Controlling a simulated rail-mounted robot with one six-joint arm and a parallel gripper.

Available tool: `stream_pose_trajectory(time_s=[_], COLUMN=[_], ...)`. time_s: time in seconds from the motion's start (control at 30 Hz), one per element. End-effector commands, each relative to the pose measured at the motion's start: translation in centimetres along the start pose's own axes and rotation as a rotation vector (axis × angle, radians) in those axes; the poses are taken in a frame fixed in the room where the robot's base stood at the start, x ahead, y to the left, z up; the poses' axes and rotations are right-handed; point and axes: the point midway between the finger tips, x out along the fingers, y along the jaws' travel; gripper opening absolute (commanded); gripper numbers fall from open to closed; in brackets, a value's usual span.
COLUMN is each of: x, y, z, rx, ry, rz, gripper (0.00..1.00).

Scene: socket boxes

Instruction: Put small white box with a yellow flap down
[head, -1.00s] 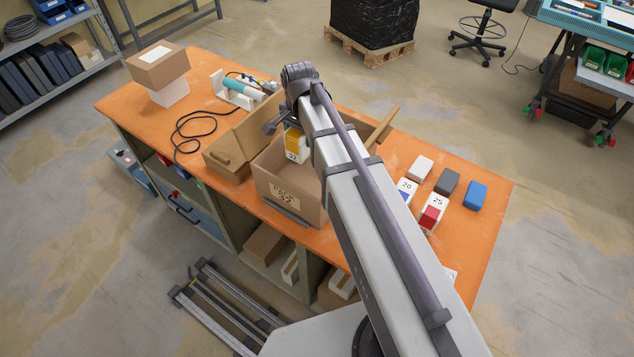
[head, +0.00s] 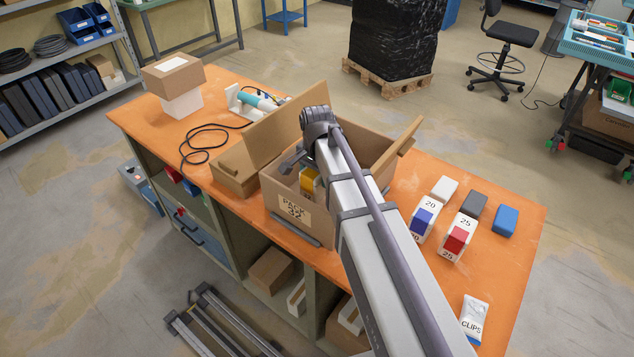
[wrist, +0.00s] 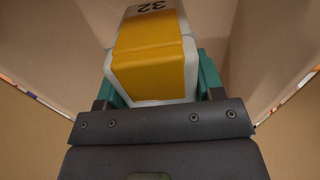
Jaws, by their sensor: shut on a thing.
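The small white box with a yellow flap (wrist: 155,60) is between the teal fingers of my gripper (wrist: 158,85) in the wrist view, with the number 32 on its white face. In the head view the box (head: 310,181) shows in part inside the open cardboard box marked PACK 32 (head: 293,212), below its rim. My arm hides the rest of it and most of the gripper. Cardboard walls surround the box in the wrist view. I cannot tell whether it touches the bottom.
Boxes marked 20 (head: 424,218) and 25 (head: 459,238) stand to the right, near white, grey and blue blocks. A CLIPS bag (head: 474,318) lies at the front right. Open carton flaps (head: 410,134) stick up around the carton.

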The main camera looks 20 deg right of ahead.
Motion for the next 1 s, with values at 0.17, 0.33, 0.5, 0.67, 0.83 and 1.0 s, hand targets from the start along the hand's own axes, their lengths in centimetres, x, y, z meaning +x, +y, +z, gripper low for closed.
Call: stream_pose_trajectory(time_s=[0.17, 0.33, 0.5, 0.67, 0.83, 1.0], x=[-0.2, 0.4, 0.9, 0.9, 0.9, 0.9], y=[0.0, 0.0, 0.0, 0.0, 0.0, 0.0], z=[0.0, 0.0, 0.0, 0.0, 0.0, 0.0], rx=[0.0, 0.0, 0.0, 0.0, 0.0, 0.0], ry=[0.0, 0.0, 0.0, 0.0, 0.0, 0.0], rz=[0.0, 0.0, 0.0, 0.0, 0.0, 0.0], gripper=[0.24, 0.24, 0.24, 0.62, 0.79, 0.87])
